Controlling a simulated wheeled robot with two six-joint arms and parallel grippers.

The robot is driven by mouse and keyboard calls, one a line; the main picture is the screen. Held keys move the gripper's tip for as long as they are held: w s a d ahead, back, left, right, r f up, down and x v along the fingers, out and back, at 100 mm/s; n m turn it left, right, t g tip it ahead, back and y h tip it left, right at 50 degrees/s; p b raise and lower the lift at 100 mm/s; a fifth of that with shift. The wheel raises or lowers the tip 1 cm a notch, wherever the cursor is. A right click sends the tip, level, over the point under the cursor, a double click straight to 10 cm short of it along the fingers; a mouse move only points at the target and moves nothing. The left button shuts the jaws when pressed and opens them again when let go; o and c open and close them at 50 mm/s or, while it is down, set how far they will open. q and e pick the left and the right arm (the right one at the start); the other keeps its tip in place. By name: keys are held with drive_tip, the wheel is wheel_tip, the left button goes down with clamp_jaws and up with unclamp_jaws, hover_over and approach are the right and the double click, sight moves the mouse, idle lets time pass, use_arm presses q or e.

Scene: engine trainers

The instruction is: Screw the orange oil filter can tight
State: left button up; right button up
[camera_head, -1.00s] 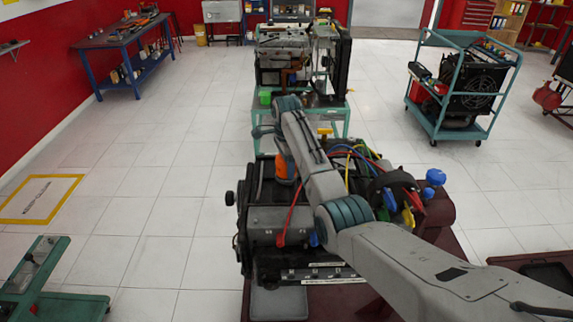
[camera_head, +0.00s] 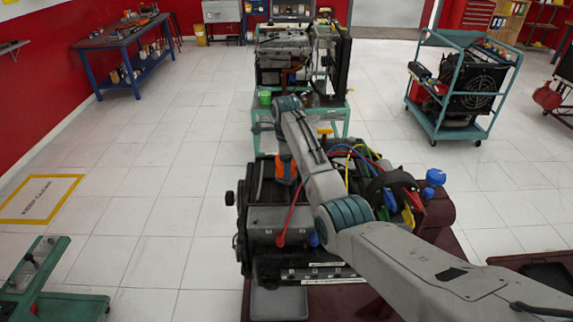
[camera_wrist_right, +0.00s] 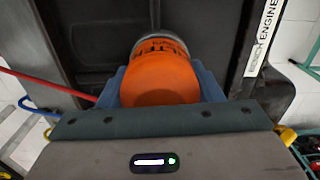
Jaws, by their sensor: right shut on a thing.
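The orange oil filter can (camera_wrist_right: 160,80) sits against the dark side of the engine in the right wrist view. My right gripper (camera_wrist_right: 160,92) is shut on it, with one blue-grey finger on each side of the can. In the head view the orange can (camera_head: 286,170) shows at the engine's (camera_head: 280,220) far left part, partly hidden by my right arm. My right gripper (camera_head: 285,155) is there at the can, its fingers mostly hidden. The can's threaded end is hidden, so how tight it sits cannot be told. My left gripper is not in view.
Red, blue and yellow cables (camera_head: 355,155) run across the engine top close to my right arm. A green bench with another engine (camera_head: 285,50) stands behind. A teal trolley (camera_head: 455,90) stands at right. The tiled floor at left is mostly clear.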

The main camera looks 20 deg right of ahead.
drive_tip(key=o, duration=1)
drive_tip(key=shift+w+r, duration=0.1)
drive_tip(key=shift+r, duration=0.1)
drive_tip(key=shift+f, duration=0.1)
drive_tip(key=shift+r+b, duration=0.4)
drive_tip(key=shift+r, duration=0.1)
wheel_tip(320, 180, up, 7)
drive_tip(key=b, duration=0.2)
drive_tip(key=shift+b, duration=0.35)
drive_tip(key=shift+r+p, duration=0.9)
drive_tip(key=shift+p, duration=0.05)
drive_tip(key=shift+r+p, duration=0.6)
drive_tip(key=shift+f, duration=0.15)
